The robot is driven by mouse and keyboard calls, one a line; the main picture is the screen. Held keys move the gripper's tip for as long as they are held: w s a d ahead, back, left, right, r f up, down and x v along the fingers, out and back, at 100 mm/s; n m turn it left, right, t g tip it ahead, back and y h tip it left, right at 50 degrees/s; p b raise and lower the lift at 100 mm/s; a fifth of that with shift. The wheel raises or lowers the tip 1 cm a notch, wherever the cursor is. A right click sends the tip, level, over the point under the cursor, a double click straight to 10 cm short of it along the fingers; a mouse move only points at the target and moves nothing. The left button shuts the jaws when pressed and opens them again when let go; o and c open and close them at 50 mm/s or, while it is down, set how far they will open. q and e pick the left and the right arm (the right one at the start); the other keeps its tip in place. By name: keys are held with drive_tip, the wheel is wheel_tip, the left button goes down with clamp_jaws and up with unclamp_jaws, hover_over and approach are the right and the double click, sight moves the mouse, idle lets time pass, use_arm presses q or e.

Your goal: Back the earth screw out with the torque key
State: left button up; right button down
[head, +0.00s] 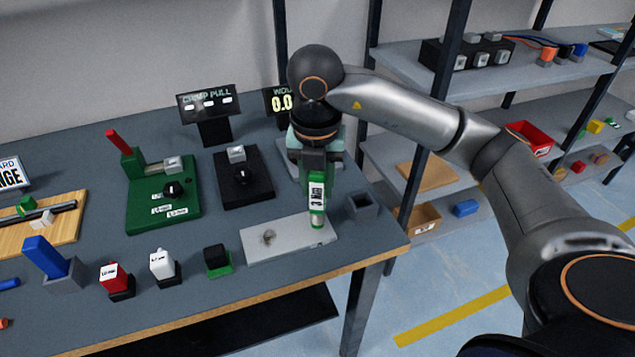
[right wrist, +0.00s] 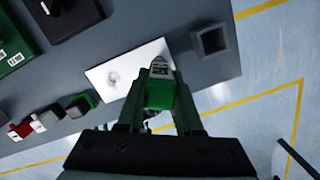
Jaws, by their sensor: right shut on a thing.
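A green torque key with a white label (head: 317,192) is gripped upright in my right gripper (head: 316,168). Its lower end is over the right part of a pale grey plate (head: 288,243) on the bench; I cannot tell whether it touches. The key (right wrist: 160,93) also shows between the fingers in the right wrist view, over the plate's edge (right wrist: 138,62). A small round greyish feature (head: 268,237) is on the plate's left part, clear of the key. I cannot make out the earth screw for certain; the key may hide it. My left gripper is not in view.
An empty grey square holder (head: 362,206) stands right of the plate, near the bench edge. Left of the plate are a black block on a green base (head: 216,259), a white one (head: 162,265) and a red one (head: 115,279). A black fixture (head: 243,178) stands behind.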

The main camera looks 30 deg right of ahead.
drive_tip(key=shift+f+b, duration=0.55)
drive_tip(key=shift+f, duration=0.1)
idle(0.3)
drive_tip(key=shift+f+n+b, duration=0.1)
drive_tip(key=shift+n+b, duration=0.25)
drive_tip(key=shift+n, duration=0.25)
drive_tip(key=n+b, duration=0.1)
drive_tip(key=n, duration=0.4)
drive_tip(key=shift+y+b, duration=0.3)
drive_tip(key=shift+b, duration=0.05)
drive_tip(key=n+b, duration=0.1)
drive_tip(key=n, duration=0.4)
drive_tip(key=shift+y, duration=0.3)
drive_tip(key=n, duration=0.5)
drive_tip(key=shift+y+b, duration=0.3)
drive_tip(key=shift+b, duration=0.1)
drive_tip(key=n, duration=0.6)
drive_tip(key=shift+n+g, duration=0.3)
drive_tip(key=shift+n, duration=0.1)
drive_tip(key=shift+r, duration=0.2)
